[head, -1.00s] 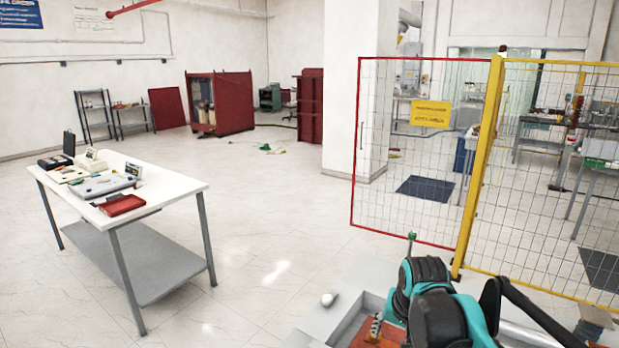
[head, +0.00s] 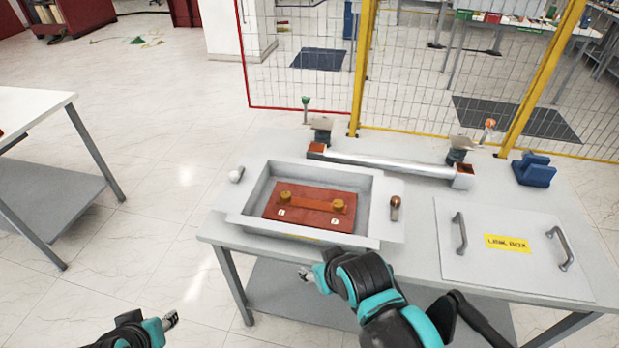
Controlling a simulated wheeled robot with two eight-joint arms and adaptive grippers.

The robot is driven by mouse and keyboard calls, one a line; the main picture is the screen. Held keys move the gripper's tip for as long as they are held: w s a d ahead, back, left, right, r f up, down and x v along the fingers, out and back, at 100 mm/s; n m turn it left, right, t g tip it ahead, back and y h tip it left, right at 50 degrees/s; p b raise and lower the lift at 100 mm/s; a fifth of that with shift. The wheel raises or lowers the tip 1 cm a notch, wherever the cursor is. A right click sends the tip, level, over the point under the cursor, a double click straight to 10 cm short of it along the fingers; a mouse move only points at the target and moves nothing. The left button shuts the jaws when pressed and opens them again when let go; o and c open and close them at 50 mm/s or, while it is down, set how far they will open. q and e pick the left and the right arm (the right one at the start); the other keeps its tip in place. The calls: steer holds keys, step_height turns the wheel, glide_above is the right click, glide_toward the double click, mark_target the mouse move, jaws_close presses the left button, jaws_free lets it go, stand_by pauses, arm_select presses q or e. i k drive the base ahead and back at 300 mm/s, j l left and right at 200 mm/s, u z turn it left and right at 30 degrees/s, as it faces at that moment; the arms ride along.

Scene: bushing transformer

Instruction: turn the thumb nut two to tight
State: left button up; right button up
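Two brass-coloured thumb nuts stand on a red-brown board (head: 300,217) inside an open grey box (head: 254,192) on the workbench. Each has a small white label in front, too small to read surely. How tight either nut is cannot be seen. My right gripper (head: 305,274) is in front of the box, near the bench's front edge, apart from both nuts. My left gripper (head: 172,319) is low at the left, away from the bench. Both are too small to judge their opening.
A lid with two handles (head: 468,265) and a yellow label lies at the bench's right. A metal bar (head: 390,164) with clamps lies behind the box. A blue block (head: 533,170) is at the back right. A white knob (head: 236,175) and orange-topped knob (head: 395,202) flank the box.

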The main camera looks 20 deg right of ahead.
mark_target(338, 204)
steer(key=i+l+z, duration=0.15)
steer(key=l+z, duration=0.2)
steer(key=i+l+z, duration=0.15)
steer(key=l+z, duration=0.2)
steer(key=i+l+z, duration=0.2)
steer(key=z, duration=0.15)
